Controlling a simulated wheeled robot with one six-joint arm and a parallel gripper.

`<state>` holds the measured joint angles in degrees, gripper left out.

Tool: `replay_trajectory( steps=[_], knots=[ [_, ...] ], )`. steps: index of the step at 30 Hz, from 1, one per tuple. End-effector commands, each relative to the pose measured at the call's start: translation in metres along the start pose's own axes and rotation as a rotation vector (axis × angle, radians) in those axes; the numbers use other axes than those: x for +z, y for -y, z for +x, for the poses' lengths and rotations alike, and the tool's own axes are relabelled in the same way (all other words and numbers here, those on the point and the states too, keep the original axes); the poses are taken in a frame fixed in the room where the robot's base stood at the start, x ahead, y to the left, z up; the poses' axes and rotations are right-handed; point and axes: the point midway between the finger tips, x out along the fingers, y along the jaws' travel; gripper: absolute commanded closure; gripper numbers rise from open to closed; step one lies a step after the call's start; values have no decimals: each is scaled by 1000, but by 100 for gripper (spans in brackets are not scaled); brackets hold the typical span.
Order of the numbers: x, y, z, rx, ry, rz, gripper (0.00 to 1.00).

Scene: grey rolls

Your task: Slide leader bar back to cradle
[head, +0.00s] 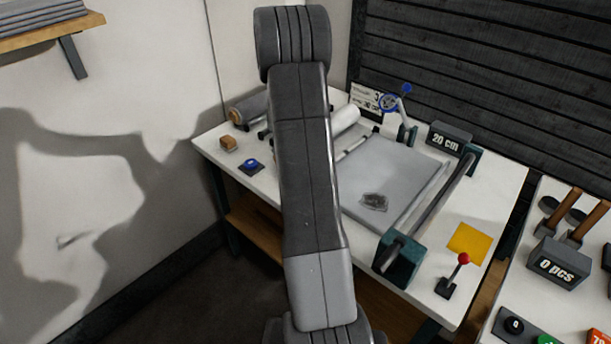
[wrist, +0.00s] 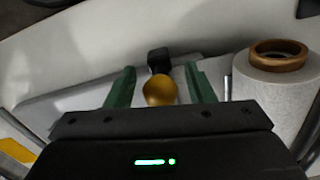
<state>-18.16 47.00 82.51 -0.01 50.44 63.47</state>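In the wrist view my gripper (wrist: 162,82) has its two green fingers spread, with a gold ball knob (wrist: 160,91) between them and a visible gap on each side. The knob sits in front of a small black block (wrist: 158,58). I cannot tell for sure whether the knob belongs to the leader bar. In the head view a thin pale bar (head: 354,146) lies beside the white roll (head: 345,118), possibly the leader bar, partly behind my arm. My arm hides the gripper there. The cradle cannot be told for sure.
The white roll with a brown core (wrist: 277,75) stands close right of the fingers. A grey plate (head: 400,170) covers the table's middle, with a dark crumpled piece (head: 374,202) on it. A dark rail (head: 432,207) on teal end blocks and a red-knobbed lever (head: 463,259) stand at the right.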

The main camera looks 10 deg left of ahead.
Motion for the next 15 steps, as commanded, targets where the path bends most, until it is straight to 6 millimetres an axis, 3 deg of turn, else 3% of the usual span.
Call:
replay_trajectory(
  steps=[8, 15],
  knots=[
    [0, 0, -2, 0, 0, 0, 52],
    [-1, 1, -39, -5, -3, 0, 52]
  ],
)
